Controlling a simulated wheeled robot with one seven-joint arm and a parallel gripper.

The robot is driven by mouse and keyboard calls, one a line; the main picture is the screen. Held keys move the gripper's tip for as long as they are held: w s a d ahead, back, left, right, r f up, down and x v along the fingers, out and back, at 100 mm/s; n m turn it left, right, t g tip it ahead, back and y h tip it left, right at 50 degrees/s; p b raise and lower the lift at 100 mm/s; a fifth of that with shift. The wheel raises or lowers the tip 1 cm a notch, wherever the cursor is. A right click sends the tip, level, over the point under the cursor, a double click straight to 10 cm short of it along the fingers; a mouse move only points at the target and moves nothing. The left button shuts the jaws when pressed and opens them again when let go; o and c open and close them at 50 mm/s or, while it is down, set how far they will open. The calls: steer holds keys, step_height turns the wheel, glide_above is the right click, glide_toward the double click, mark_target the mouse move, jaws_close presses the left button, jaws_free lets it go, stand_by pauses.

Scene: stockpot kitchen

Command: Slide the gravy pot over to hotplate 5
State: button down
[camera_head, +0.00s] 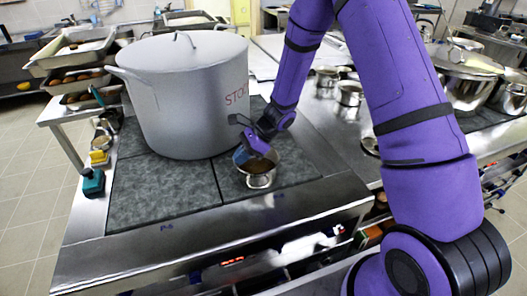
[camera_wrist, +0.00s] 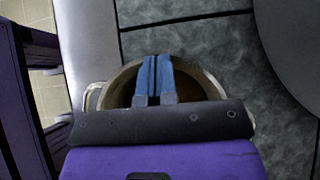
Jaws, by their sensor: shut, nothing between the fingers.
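The gravy pot (camera_head: 259,181) is a small steel pot with brown contents. It stands upright on the front right dark hotplate (camera_head: 297,174), close to the big stockpot. Blurred blue marks sit on the steel front edge below the two front plates; I cannot read their numbers surely. My gripper (camera_head: 245,150) is shut and empty, its fingers pointing down at the pot's opening. In the wrist view the blue fingers (camera_wrist: 154,75) lie together across the pot's mouth, and the pot's rim (camera_wrist: 215,88) curves around them. My gripper body hides part of the pot. Whether the fingers touch its wall, I cannot tell.
A large grey stockpot (camera_head: 185,95) marked in red stands just left of and behind the gravy pot. The front left hotplate (camera_head: 160,195) has bare room in front of it. Small pots (camera_head: 349,93) stand on the right counter. Trays (camera_head: 75,50) are stacked at the left.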

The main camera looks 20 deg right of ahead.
steer(key=a, duration=3.7)
steer(key=shift+s, duration=0.15)
